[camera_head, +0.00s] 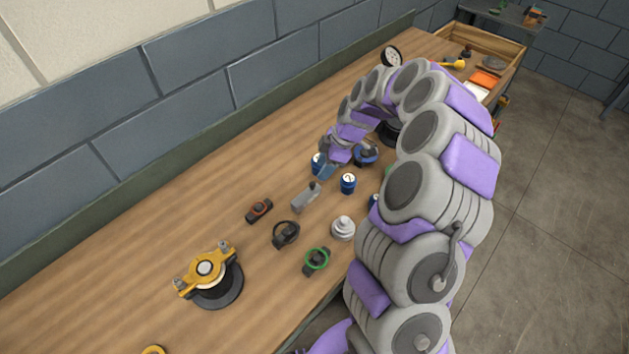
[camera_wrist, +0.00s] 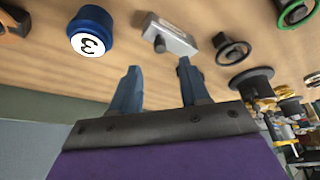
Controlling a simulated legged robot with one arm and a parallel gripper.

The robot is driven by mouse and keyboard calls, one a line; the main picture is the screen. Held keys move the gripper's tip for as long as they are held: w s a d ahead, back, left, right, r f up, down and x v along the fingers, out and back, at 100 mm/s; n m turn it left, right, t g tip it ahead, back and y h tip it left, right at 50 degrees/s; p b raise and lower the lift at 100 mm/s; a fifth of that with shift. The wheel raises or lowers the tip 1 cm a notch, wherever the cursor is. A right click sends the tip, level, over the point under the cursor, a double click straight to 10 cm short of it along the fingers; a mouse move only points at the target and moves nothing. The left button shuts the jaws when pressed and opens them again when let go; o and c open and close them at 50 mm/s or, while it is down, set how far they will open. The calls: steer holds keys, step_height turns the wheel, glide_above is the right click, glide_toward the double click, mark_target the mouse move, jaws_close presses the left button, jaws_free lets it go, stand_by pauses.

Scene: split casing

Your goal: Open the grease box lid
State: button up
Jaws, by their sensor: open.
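A small grey box-like piece (camera_head: 305,197) with a raised end lies on the wooden bench; it may be the grease box, but I cannot tell for sure. It also shows in the wrist view (camera_wrist: 172,36), ahead of the fingertips and apart from them. I cannot make out a lid or a gap in it. My gripper (camera_wrist: 158,67) is open, with nothing between its blue fingers. In the head view my gripper (camera_head: 327,170) hangs over the bench just beyond the grey piece, next to the blue cans, and is partly hidden.
A blue can marked 3 (camera_wrist: 92,32) stands near the fingers. Another blue can (camera_head: 348,183), a black ring-topped part (camera_head: 286,234), a green ring part (camera_head: 316,261) and a silver stepped part (camera_head: 343,228) surround the grey piece. A yellow clamp (camera_head: 205,269) sits front left; bare bench lies left.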

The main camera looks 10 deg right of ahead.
mark_target(313, 183)
steer(key=x, duration=0.7)
steer(key=shift+b, duration=0.4)
steer(key=shift+c, duration=0.2)
jaws_close()
